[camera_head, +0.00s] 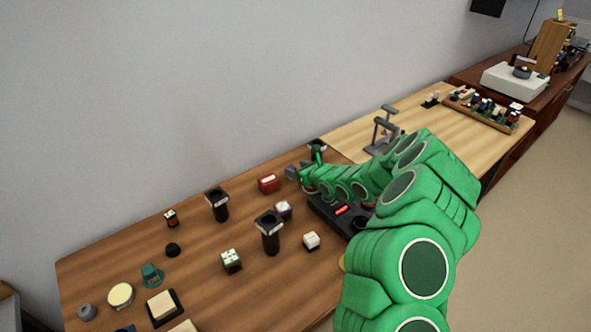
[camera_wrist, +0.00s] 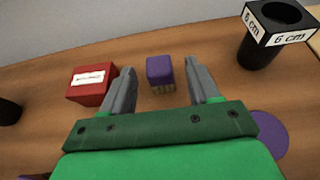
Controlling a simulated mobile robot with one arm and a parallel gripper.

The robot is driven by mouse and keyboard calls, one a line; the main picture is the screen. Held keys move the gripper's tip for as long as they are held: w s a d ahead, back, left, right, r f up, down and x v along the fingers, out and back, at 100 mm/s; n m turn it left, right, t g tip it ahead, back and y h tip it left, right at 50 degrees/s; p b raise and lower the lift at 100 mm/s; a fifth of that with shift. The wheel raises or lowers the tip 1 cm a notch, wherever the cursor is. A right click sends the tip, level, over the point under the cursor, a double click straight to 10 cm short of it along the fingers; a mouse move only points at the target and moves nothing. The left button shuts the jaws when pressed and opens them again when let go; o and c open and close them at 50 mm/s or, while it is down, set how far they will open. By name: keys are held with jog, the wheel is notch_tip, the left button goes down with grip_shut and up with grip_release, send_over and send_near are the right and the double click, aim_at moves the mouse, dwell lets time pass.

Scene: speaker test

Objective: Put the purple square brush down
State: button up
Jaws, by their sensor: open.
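The purple square brush (camera_wrist: 160,70) stands on the wooden table, with its purple block on top and pale bristles below. In the wrist view it sits between the two grey fingers of my gripper (camera_wrist: 161,88), with a gap on both sides. My gripper is open and holds nothing. In the head view my green arm reaches across the table and my gripper (camera_head: 303,173) is small at its far end, near the table's back edge. I cannot make out the brush in that view.
A red labelled box (camera_wrist: 92,83) stands just left of my gripper, and a black holder marked 6 cm (camera_wrist: 272,38) to the right. A purple disc (camera_wrist: 269,133) lies at lower right. In the head view, black holders (camera_head: 217,206) and several small blocks stand on the table (camera_head: 200,285).

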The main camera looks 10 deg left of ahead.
jog(key=v, duration=1)
jog(key=shift+s+d, duration=0.2)
jog(key=shift+s, duration=0.15)
